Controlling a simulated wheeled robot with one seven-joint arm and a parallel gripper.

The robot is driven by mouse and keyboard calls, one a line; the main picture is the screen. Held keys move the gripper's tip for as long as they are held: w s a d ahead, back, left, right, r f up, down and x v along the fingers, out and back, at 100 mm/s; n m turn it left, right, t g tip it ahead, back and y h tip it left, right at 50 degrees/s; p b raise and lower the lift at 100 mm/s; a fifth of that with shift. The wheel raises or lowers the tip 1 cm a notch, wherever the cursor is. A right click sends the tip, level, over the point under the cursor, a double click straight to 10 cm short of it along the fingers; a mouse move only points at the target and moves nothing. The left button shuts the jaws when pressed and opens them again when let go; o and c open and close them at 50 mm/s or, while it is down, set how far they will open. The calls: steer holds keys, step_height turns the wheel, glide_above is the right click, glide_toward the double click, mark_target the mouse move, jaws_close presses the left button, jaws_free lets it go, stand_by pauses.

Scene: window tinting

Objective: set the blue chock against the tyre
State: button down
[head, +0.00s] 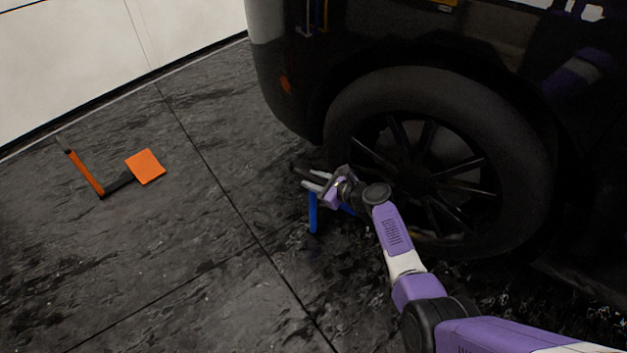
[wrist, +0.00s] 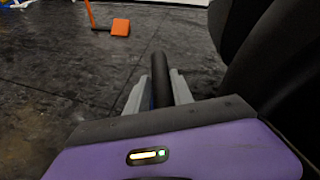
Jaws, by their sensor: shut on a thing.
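My gripper (head: 314,182) is beside the lower front of the tyre (head: 352,108). It is shut on the blue chock (head: 313,212), whose blue parts show below the fingers and behind my wrist. In the wrist view, a dark round bar (wrist: 160,80) stands between the two grey fingers of my gripper (wrist: 160,88), with a sliver of blue beside it. Much of the chock is hidden by my gripper and arm. I cannot tell whether it touches the tyre or the floor. The tyre also shows as a dark curve at right in the wrist view (wrist: 285,60).
An orange piece with a dark bar and orange handle (head: 145,167) lies on the floor at left. The black vehicle (head: 290,60) fills the upper right. A pale wall (head: 80,60) runs along the upper left. The dark floor between is clear.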

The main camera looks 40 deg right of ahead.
steer(key=shift+s+d+f, duration=0.2)
steer(key=shift+f, duration=0.2)
steer(key=shift+s+d+f, duration=0.15)
steer(key=shift+d+f, duration=0.05)
steer(key=shift+f, duration=0.2)
steer(key=c, duration=1.2)
jaws_free()
steer(key=shift+f, duration=0.15)
steer(key=shift+c, duration=0.2)
steer(key=shift+o, duration=1)
steer(key=shift+w+a+r, duration=0.15)
steer(key=shift+r, duration=0.05)
steer(key=shift+a+f, duration=0.1)
steer(key=shift+f, duration=0.05)
steer(key=shift+s+r+p, duration=0.4)
steer(key=shift+s+p, duration=0.05)
steer(key=p+v, duration=0.4)
steer(key=v, duration=0.3)
steer(key=shift+f, duration=0.1)
